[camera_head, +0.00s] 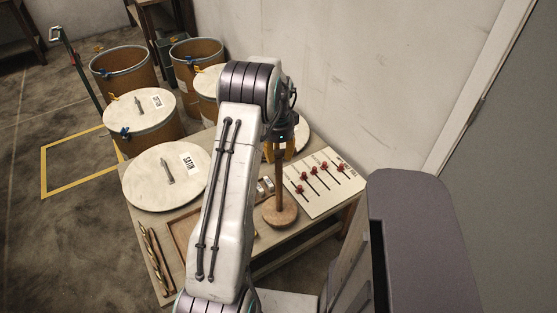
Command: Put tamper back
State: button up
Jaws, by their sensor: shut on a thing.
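The tamper (280,207) is a brown wooden tool with an upright shaft and a wide round foot. My gripper (282,142) is shut on the upper part of its shaft, and the tamper hangs nearly vertical below it. Its round foot shows over the right part of the workbench, just left of the white board. I cannot tell whether the foot touches the bench top. My arm hides the middle of the bench and part of a shallow wooden tray (184,229). The fingertips are small and dark here.
The workbench (140,222) holds a round lid marked SATIN (150,180), brass-coloured rods (155,262) and a white board with red knobs (340,180). Several drums (125,68) stand behind it. A wall is at the right, and open floor lies left.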

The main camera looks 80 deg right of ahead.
jog(key=shift+f+p, duration=0.4)
jog(key=shift+f, duration=1.35)
jog(key=o, duration=1.1)
jog(key=r+b, duration=0.1)
jog(key=r, duration=0.3)
jog(key=r+b, duration=0.2)
jog(key=r, duration=0.2)
jog(key=r+b, duration=0.2)
jog(key=r, duration=0.2)
jog(key=shift+a, duration=0.3)
